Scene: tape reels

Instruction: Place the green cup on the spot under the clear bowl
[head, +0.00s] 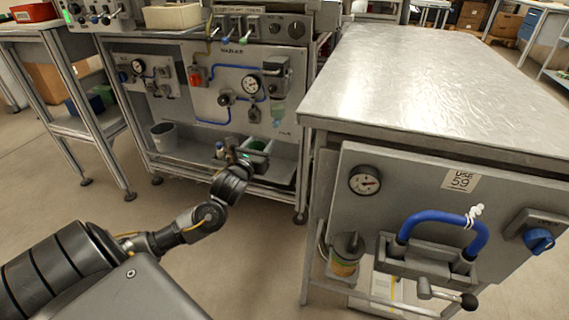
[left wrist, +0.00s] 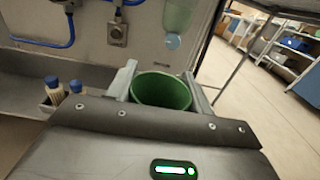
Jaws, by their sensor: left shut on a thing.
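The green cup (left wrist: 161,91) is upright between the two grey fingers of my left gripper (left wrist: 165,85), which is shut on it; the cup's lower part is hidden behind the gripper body. In the head view the left gripper (head: 245,155) reaches the low shelf, with the green cup (head: 258,144) just beyond it. The clear bowl (left wrist: 178,14), a pale green see-through vessel with a light blue bottom tap, hangs on the panel above and behind the cup. It also shows in the head view (head: 278,112). I cannot tell whether the cup touches the shelf. My right gripper is not in view.
Bottles with blue caps (left wrist: 55,90) stand left of the cup. A grey bucket (head: 163,136) is at the shelf's left. The panel (head: 210,100) with gauges and blue pipes rises behind. A metal-topped bench (head: 430,80) stands close on the right. The floor between is clear.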

